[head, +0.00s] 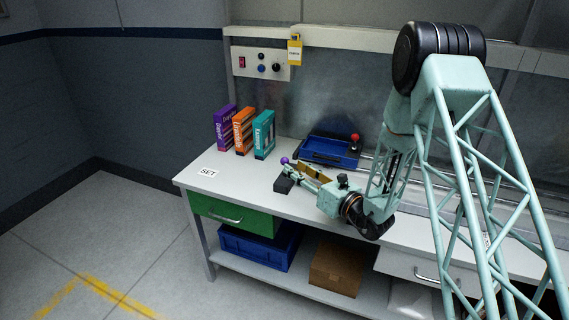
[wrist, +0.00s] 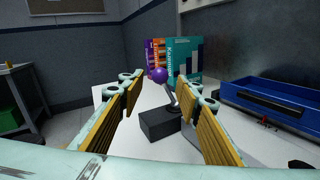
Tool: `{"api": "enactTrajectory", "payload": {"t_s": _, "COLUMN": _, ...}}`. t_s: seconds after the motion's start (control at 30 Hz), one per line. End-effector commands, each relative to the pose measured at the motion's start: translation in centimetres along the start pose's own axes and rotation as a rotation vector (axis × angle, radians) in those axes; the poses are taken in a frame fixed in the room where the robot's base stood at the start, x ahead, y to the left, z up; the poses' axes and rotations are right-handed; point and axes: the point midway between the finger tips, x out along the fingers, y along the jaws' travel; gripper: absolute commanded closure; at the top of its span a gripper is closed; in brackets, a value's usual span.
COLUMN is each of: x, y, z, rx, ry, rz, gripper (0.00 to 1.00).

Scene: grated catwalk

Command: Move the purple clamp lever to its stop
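The clamp lever has a purple ball knob (wrist: 160,75) on a thin metal rod (wrist: 170,95) that rises from a dark block (wrist: 160,123) on the bench. In the wrist view the rod tilts so the knob lies up and left of its foot. In the head view the purple knob (head: 285,160) shows just beyond my fingertips, above the dark block (head: 284,185). My gripper (wrist: 168,88) is open, its yellow-padded fingers on either side of the knob in the picture. The knob lies between and beyond the fingertips, and I see no contact.
Purple, orange and teal boxes (head: 264,134) stand behind the lever. A blue tray (head: 330,150) sits to the right, with a red-topped object (head: 355,138) at its right end. A "SET" label (head: 208,172) lies on clear bench (head: 235,180) to the left. A switch panel (head: 261,64) is on the wall.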

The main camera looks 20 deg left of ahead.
Motion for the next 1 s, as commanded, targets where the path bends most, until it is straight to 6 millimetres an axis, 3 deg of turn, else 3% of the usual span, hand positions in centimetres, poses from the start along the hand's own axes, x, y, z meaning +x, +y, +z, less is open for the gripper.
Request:
{"api": "enactTrajectory", "payload": {"t_s": 0.3, "x": 4.2, "y": 0.1, "z": -0.1, "rx": -0.002, "ry": 0.0, "rz": 0.002, "gripper": 0.68}}
{"api": "enactTrajectory", "payload": {"t_s": 0.5, "x": 6.0, "y": 0.0, "z": -0.1, "rx": -0.001, "ry": 0.0, "rz": 0.0, "gripper": 0.68}}
{"api": "enactTrajectory", "payload": {"t_s": 1.0, "x": 6.9, "y": 0.0, "z": 0.0, "rx": 0.0, "ry": 0.0, "rz": 0.0, "gripper": 0.68}}
